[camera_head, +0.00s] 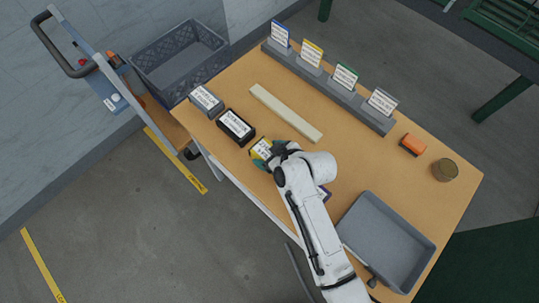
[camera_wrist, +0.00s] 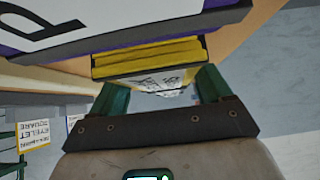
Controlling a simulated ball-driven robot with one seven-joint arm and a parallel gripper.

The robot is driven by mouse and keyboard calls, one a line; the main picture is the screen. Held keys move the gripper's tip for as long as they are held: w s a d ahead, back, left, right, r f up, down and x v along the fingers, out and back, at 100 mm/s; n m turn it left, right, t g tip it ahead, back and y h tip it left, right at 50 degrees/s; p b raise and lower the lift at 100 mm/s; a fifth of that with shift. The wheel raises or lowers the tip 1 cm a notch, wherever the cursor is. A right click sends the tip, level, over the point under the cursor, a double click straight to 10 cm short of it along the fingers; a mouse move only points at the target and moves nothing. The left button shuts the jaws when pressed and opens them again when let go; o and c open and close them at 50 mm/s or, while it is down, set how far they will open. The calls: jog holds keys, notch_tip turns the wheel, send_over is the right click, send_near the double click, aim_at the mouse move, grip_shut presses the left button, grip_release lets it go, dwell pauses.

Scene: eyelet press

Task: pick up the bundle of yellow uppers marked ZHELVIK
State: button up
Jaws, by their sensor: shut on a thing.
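The yellow bundle (camera_head: 261,148) with a white label lies at the front edge of the wooden table, partly hidden by my gripper (camera_head: 274,157). In the wrist view, the yellow bundle (camera_wrist: 150,56) sits between the green fingers of my gripper (camera_wrist: 160,86), which is shut on it. Its label print is too small and steeply angled to read. I cannot tell whether the bundle touches the table or is slightly raised.
A black bundle (camera_head: 236,126) and a grey bundle (camera_head: 206,101) lie to the left. A purple bundle (camera_wrist: 120,22) is close by. A pale bar (camera_head: 286,112) lies behind. A grey tray (camera_head: 385,240) stands right, a crate (camera_head: 180,62) left.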

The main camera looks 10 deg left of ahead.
jog(key=c, duration=0.6)
jog(key=shift+r, duration=0.15)
